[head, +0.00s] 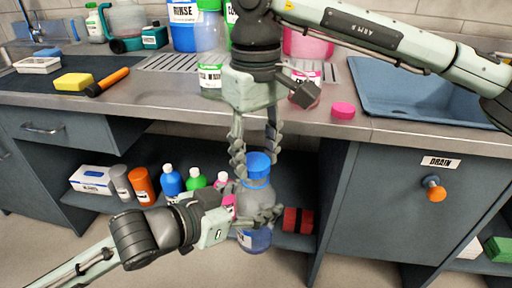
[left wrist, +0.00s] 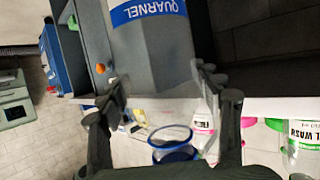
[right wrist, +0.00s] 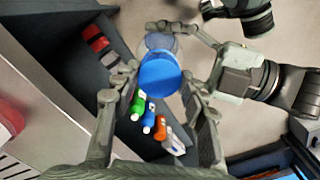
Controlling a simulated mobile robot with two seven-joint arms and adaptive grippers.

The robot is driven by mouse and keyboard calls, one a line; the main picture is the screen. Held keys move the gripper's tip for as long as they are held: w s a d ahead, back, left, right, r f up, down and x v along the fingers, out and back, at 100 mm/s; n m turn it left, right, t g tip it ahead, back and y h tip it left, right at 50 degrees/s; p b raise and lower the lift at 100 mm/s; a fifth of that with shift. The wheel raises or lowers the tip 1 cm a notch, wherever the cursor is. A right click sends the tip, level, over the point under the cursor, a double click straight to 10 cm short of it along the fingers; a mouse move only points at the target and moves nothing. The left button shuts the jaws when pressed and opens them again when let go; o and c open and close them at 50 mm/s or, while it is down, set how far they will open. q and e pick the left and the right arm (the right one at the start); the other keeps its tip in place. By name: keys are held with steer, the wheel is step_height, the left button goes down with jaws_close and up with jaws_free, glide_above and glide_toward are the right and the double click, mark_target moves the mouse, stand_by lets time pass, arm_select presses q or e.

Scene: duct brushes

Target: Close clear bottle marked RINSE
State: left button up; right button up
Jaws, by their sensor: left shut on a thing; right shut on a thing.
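A clear bottle (head: 256,238) with blue liquid in its lower part is held upright in front of the open shelf. My left gripper (head: 257,215) comes in from the left and is shut on its body. A blue cap (head: 258,165) is at the bottle's top, and my right gripper (head: 256,170) reaches down from above, shut on it. In the right wrist view the cap (right wrist: 160,75) lies between my fingers and hides the bottle's neck, so I cannot tell how tightly it sits. No RINSE lettering is readable on the held bottle.
A big container labelled RINSE (head: 185,28) stands on the counter (head: 185,105). A loose pink cap (head: 343,110) lies near its front edge. Small bottles (head: 172,182) stand on the shelf below. A blue sink (head: 425,95) is at right, above a drain knob (head: 434,188).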

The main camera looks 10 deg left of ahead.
steer(key=shift+f, duration=0.75)
stand_by(0.4)
